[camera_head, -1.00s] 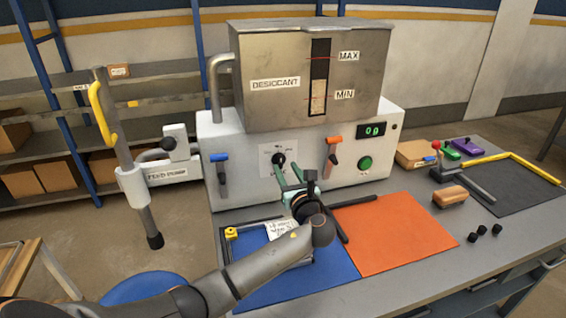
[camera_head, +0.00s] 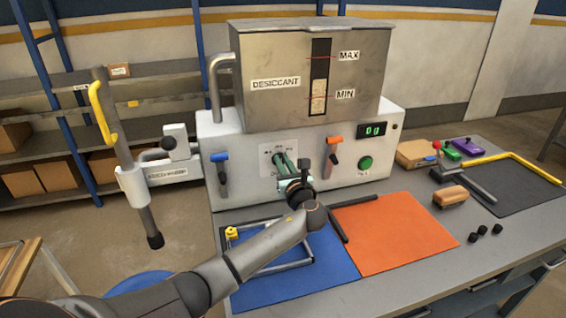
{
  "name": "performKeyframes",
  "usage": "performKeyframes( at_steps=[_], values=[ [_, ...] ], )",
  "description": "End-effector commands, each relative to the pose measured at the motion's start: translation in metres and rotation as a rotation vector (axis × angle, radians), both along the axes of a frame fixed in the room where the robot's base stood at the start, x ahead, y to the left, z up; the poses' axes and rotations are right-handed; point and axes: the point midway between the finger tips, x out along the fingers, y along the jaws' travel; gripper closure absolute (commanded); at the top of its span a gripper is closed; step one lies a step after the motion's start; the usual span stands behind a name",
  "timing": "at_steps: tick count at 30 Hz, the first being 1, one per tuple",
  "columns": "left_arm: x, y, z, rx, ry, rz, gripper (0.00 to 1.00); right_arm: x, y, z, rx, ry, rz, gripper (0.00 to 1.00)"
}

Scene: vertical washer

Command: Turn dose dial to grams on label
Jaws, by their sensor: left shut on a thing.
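The dose dial sits on the white machine front (camera_head: 310,183), in the middle of a small white scale plate (camera_head: 267,150). My left gripper (camera_head: 280,163) is shut on the dial, and its fingers hide most of the knob, so its pointer cannot be read. Small marks show along the top of the plate, too small to read. The green display (camera_head: 372,130) seems to read 0 g. The written label on the blue mat (camera_head: 255,293) is not visible now; my left arm lies across that area. My right gripper is not in view.
A blue-handled lever (camera_head: 220,170) and an orange-handled lever (camera_head: 333,157) flank the dial. A green button (camera_head: 365,164) is to the right. A metal frame (camera_head: 297,262) lies on the blue mat. The orange mat (camera_head: 395,232) is mostly clear.

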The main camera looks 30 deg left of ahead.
Motion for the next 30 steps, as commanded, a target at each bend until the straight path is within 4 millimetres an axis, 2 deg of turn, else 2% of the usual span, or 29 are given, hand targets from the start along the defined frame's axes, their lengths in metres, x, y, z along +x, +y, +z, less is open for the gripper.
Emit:
performKeyframes(
  at_steps=[19,30],
  values=[
    [-0.0006,0.0001,-0.0006,-0.012,-0.012,0.001,1.00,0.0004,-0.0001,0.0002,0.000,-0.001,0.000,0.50],
    [-0.0029,0.0022,-0.0010,-0.145,-0.170,0.000,1.00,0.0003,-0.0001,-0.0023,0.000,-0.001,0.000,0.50]
  ],
)
